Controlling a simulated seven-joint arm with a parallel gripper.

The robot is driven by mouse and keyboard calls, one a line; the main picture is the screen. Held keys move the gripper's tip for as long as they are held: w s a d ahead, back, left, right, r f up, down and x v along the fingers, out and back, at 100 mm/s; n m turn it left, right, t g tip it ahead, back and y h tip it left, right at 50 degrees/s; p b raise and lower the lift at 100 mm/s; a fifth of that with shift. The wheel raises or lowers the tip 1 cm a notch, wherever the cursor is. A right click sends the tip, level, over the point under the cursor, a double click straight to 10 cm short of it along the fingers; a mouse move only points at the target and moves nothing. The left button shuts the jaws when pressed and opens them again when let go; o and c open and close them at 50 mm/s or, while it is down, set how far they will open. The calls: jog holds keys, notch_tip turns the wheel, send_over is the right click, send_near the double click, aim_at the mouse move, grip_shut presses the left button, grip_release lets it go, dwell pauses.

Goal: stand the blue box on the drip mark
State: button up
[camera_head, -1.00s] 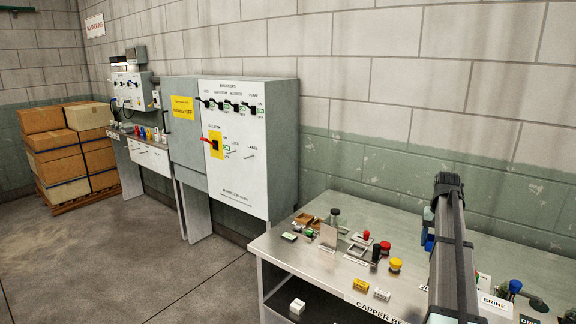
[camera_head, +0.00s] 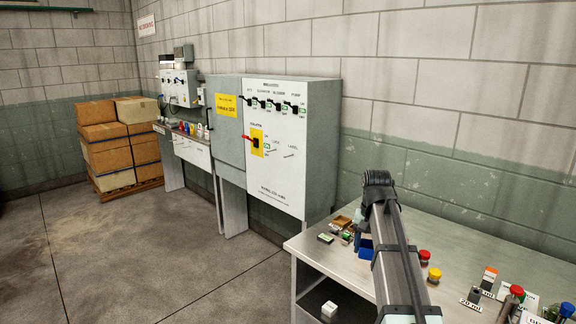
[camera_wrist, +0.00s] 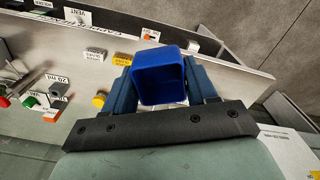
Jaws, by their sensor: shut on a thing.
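The blue box (camera_wrist: 158,82) is a small open-topped box between the two fingers of my gripper (camera_wrist: 166,84) in the wrist view. The fingers are shut on its sides, and I look into its hollow. In the head view the blue box (camera_head: 366,249) shows beside my arm's end, over the left part of the bench. Most of my gripper is hidden behind my arm there. Whether the box touches the bench is unclear. I cannot make out the drip mark in either view.
The steel bench (camera_head: 440,226) carries a red-topped item (camera_head: 425,257), a yellow knob (camera_head: 434,274) and small parts (camera_head: 340,225) near its left end. Labelled and coloured items crowd its right side. A grey switch cabinet (camera_head: 290,150) stands beyond. A white block (camera_head: 329,309) sits below the bench top.

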jog(key=s+a, duration=0.2)
jog(key=a, duration=0.4)
jog(key=m, duration=0.5)
send_over(462, 281)
notch_tip(462, 281, down, 9)
jog(key=shift+d+f, duration=0.1)
jog(key=shift+f, duration=4.55)
jog(key=shift+f, duration=0.1)
jog(key=o, duration=1)
jog(key=shift+w, duration=0.1)
